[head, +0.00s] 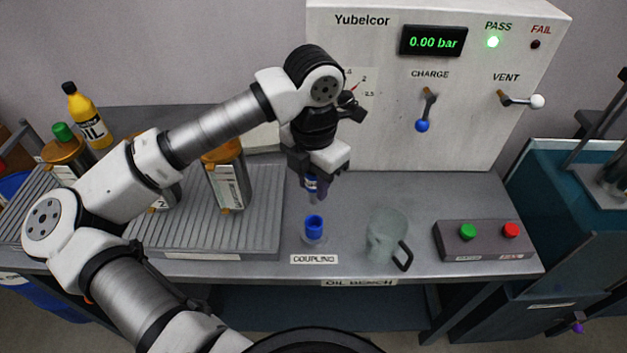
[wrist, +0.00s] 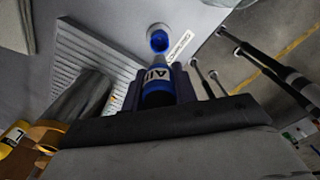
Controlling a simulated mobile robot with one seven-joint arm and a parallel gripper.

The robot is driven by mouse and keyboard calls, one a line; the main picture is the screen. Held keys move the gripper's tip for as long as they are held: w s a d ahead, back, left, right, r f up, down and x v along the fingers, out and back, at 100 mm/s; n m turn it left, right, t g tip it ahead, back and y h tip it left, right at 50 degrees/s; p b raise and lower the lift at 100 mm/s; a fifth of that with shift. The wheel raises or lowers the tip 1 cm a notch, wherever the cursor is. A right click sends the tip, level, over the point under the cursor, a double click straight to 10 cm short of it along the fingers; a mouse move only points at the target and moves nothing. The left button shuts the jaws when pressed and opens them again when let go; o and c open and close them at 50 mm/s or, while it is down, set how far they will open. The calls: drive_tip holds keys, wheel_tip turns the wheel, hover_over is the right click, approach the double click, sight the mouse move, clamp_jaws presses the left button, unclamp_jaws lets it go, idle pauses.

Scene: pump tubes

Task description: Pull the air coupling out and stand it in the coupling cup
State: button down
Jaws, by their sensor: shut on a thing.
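My gripper (head: 315,178) is shut on the air coupling (head: 313,188), a blue and silver piece with a white label. In the wrist view the coupling (wrist: 158,88) sits between the fingers, with the letters "AI" showing. The coupling cup (head: 314,227) is a small blue cup on the bench behind the "COUPLING" label. The held coupling is above the cup and apart from it in the head view. The cup also shows in the wrist view (wrist: 158,40), beyond the coupling's tip, with its opening visible.
A clear jug (head: 386,236) with a black handle stands right of the cup. A button box (head: 485,240) is farther right. A ribbed tray (head: 262,210) with copper-topped pump tubes lies left. The panel (head: 385,130) behind reads 0.00 bar, with the PASS light green.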

sight(313, 201)
drive_tip(key=shift+f+b, duration=2.95)
drive_tip(key=shift+b, duration=0.15)
drive_tip(key=shift+b, duration=1.15)
drive_tip(key=shift+f+b, duration=2.1)
drive_tip(key=shift+b, duration=0.1)
drive_tip(key=c, duration=1)
unclamp_jaws()
drive_tip(key=shift+c, duration=0.2)
drive_tip(key=shift+r, duration=0.1)
wheel_tip(313, 201, up, 14)
drive_tip(key=shift+f, duration=0.15)
